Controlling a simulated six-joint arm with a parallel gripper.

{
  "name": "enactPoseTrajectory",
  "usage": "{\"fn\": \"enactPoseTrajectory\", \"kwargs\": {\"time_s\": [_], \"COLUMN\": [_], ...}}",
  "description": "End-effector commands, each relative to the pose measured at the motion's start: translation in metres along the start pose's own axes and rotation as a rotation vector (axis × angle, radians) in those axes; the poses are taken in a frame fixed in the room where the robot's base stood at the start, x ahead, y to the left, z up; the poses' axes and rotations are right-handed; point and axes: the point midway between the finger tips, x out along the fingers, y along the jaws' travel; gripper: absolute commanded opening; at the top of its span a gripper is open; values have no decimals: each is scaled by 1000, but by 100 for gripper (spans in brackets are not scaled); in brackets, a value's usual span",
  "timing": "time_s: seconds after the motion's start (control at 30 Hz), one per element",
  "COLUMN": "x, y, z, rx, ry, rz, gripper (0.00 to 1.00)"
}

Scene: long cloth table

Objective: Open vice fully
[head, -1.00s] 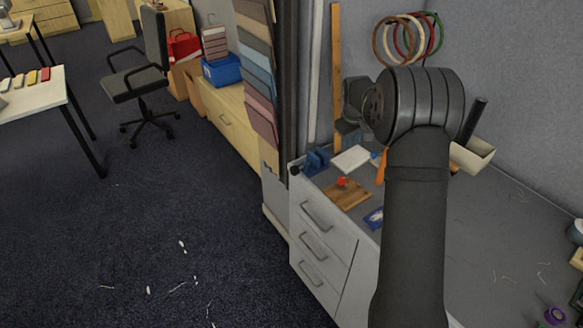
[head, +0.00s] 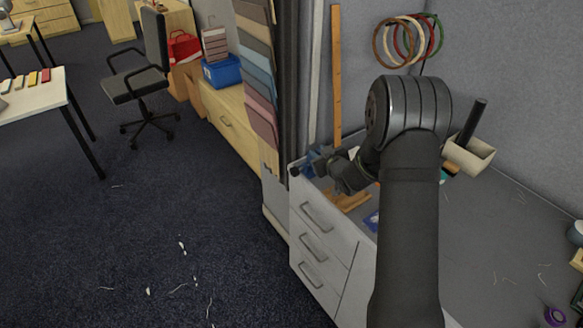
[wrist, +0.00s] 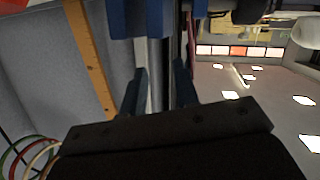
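In the wrist view the vice's blue body (wrist: 140,18) fills the top middle, cut off by the frame edge. My gripper (wrist: 158,78) points at it, with its two dark fingers apart and a grey upright strip showing between them. I cannot tell whether the fingers touch any part of the vice. In the head view my gripper (head: 330,162) is right beside the vice. The vice's jaw opening is hidden.
A wooden board (head: 352,201) lies near the vice, partly covered by my arm. A white cabinet with drawers (head: 318,228) is under the worktop. Coloured hoops (head: 405,40) hang on the wall.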

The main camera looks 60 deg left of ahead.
Motion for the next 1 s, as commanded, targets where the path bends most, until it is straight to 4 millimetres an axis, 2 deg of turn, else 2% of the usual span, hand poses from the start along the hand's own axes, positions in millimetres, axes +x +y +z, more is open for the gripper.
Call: {"fn": "enactPoseTrajectory", "kwargs": {"time_s": [0.1,0.23,0.4,0.53,0.67,1.0], "x": [-14,-30,-43,-44,-40,-24], "y": [-28,-50,-65,-68,-71,-83], "z": [-6,-13,-19,-16,-2,52], "rx": [69,137,190,198,198,198], "ry": [118,219,290,302,299,299], "rz": [-76,-148,-202,-211,-211,-209], "gripper": [28,28,28,28,28,28]}}
